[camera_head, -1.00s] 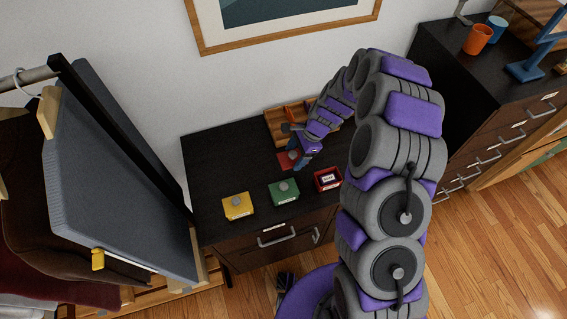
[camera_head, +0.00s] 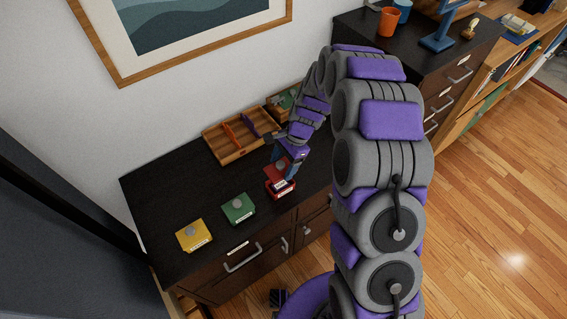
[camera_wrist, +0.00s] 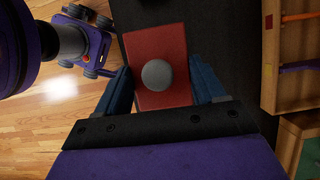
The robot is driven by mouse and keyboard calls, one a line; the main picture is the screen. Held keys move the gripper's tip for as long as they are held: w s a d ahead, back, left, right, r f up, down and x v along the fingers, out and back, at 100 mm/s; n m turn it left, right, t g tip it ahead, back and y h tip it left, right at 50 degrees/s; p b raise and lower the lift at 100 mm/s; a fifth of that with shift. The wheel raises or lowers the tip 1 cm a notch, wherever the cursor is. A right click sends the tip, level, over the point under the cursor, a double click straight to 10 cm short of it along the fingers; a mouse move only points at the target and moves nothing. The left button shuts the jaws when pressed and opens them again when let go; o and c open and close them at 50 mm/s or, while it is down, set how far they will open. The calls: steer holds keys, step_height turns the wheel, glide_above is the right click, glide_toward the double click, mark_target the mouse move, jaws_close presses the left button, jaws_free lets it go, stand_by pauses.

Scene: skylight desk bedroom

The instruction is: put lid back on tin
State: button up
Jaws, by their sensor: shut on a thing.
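My gripper (camera_head: 284,168) is shut on the red lid (camera_head: 278,164), which has a round grey knob. In the wrist view the blue fingers of my gripper (camera_wrist: 163,88) press on opposite sides of the red lid (camera_wrist: 160,52), with the knob between them. The red tin (camera_head: 281,191) with a white label stands near the front edge of the dark cabinet top. The lid is over or just behind the tin; I cannot tell if they touch. The tin is hidden in the wrist view.
A lidded green tin (camera_head: 238,209) and a lidded yellow tin (camera_head: 195,235) stand to the left along the front edge. A wooden divided tray (camera_head: 228,147) lies at the back by the wall. The cabinet's left part (camera_head: 160,190) is clear.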

mark_target(283, 171)
steer(key=shift+a+p, duration=0.3)
steer(key=shift+p, duration=0.1)
steer(key=shift+f, duration=0.4)
steer(key=shift+d+f+b, duration=0.15)
steer(key=shift+f+b, duration=0.05)
steer(key=shift+f, duration=0.55)
steer(key=shift+d+f+b, duration=0.15)
steer(key=shift+f, duration=1.2)
steer(key=shift+a+f, duration=0.25)
steer(key=shift+f, duration=0.2)
steer(key=shift+d, duration=0.15)
steer(key=shift+p, duration=0.85)
steer(key=shift+f, duration=0.85)
